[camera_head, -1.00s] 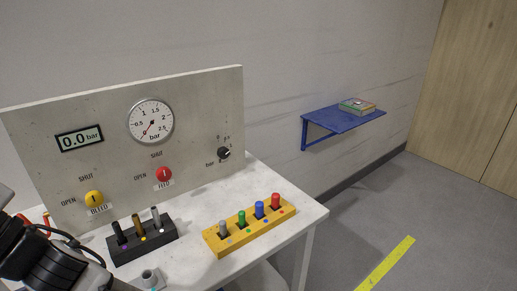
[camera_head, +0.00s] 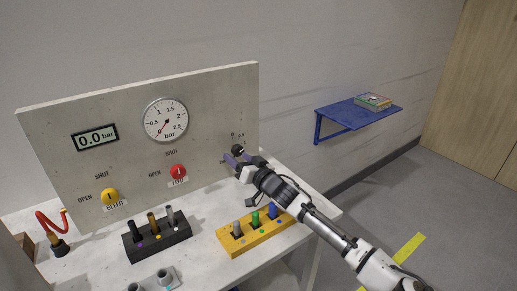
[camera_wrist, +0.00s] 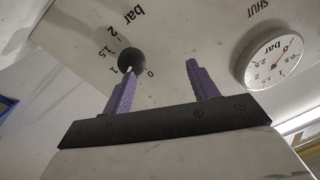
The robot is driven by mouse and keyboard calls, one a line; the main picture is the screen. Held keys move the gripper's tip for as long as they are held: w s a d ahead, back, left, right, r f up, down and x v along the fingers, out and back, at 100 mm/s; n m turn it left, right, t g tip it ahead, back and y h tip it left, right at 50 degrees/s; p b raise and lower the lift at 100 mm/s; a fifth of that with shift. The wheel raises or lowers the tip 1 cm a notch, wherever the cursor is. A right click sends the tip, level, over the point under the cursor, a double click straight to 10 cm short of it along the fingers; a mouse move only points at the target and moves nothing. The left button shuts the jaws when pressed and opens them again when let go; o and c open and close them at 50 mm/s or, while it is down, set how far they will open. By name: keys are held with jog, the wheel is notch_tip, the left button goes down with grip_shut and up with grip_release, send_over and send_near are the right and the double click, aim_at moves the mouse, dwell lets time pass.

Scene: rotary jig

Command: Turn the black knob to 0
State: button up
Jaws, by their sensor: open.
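The black knob (camera_head: 238,150) is on the right part of the upright grey panel (camera_head: 60,150). My gripper (camera_head: 237,161) is in front of the panel, close to the knob and partly over its scale. In the wrist view the dark round knob (camera_wrist: 131,60) shows beside the tip of the left purple finger, not centred between the fingers. The gripper (camera_wrist: 160,66) is open and empty. Scale marks 0, 1, 1.5 and 2 surround the knob. Its white pointer is partly hidden by the fingertip, so its setting is unclear.
A digital display (camera_head: 95,137) reads 0.0 bar beside a round gauge (camera_head: 166,120). A yellow BLEED knob (camera_head: 109,197) and red FEED knob (camera_head: 178,172) are on the panel. A black rack (camera_head: 160,247) and yellow rack (camera_head: 235,246) stand on the table below.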

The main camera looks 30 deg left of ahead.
aim_at(240, 152)
jog(key=shift+m+t+h, duration=0.3)
jog(key=shift+m+h, duration=0.1)
jog(key=shift+m, duration=0.1)
jog(key=shift+w+a+f+p, duration=0.3)
jog(key=shift+w+a+p, duration=0.15)
jog(key=shift+w+a, duration=0.4)
jog(key=shift+w+a+f+p, duration=0.25)
jog(key=shift+w+a+p, duration=0.3)
jog(key=shift+w, duration=0.4)
jog(key=shift+w+a+f+p, duration=0.3)
jog(key=shift+w+a+p, duration=0.05)
jog(key=shift+w+a, duration=0.5)
jog(key=c, duration=1)
